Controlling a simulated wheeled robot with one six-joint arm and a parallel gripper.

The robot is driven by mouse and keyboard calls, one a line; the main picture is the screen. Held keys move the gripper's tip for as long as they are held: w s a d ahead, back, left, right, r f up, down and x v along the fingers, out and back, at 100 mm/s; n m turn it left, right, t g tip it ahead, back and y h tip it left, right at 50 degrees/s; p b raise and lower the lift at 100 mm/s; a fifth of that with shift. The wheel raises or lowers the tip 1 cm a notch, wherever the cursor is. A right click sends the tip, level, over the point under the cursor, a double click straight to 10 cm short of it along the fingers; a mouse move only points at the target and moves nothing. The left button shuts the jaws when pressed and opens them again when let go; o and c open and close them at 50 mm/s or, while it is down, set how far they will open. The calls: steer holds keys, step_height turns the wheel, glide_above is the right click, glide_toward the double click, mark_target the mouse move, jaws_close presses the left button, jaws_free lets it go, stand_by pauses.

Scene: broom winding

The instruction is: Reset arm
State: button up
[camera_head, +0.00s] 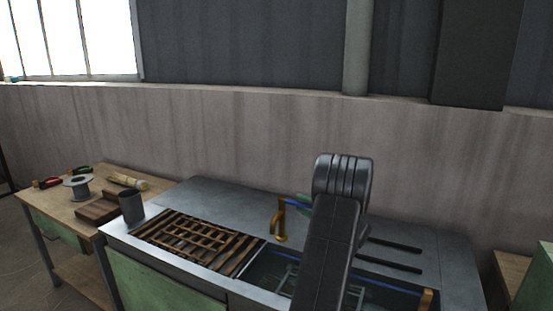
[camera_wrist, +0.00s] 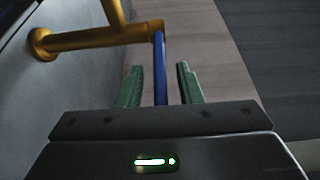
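My gripper (camera_wrist: 160,85) is open in the wrist view, with its two green fingers apart. A blue rod (camera_wrist: 160,65) shows between the fingers, with gaps on both sides. The rod meets the end of a yellow metal pipe (camera_wrist: 90,39) with a round flange. In the head view this looks like the brass tap (camera_head: 280,224) at the sink, with the blue rod (camera_head: 296,203) beside its top. My dark arm stands in front of the sink in the head view and hides most of my gripper. I cannot tell whether any finger touches the rod.
The grey counter (camera_head: 220,196) holds a wooden slatted rack (camera_head: 185,240) and a sink basin (camera_head: 262,270). Two dark bars (camera_head: 395,245) lie to the right. A metal cup (camera_head: 131,207) stands at the counter's left. A wooden table (camera_head: 115,185) holds a spool (camera_head: 78,188) and tools.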

steer(key=shift+s+d, duration=0.1)
steer(key=v, duration=1.4)
steer(key=x, duration=1.4)
steer(key=shift+a+f+b, duration=0.15)
steer(key=shift+a+b, duration=0.1)
steer(key=shift+b, duration=0.05)
steer(key=shift+f+b, duration=0.1)
steer(key=shift+b, duration=0.45)
steer(key=shift+s+a+m+t+h+b, duration=0.1)
steer(key=shift+s+m+t+h+b, duration=0.2)
steer(key=shift+m+t+h+b, duration=0.4)
steer(key=m+h+b, duration=0.1)
steer(key=b, duration=0.2)
steer(key=s+a+m+t+h+b, duration=0.1)
steer(key=h+b, duration=0.1)
steer(key=b, duration=0.2)
steer(key=s+m+t+h+b, duration=0.1)
steer(key=h+b, duration=0.1)
steer(key=b, duration=0.2)
steer(key=shift+a, duration=0.35)
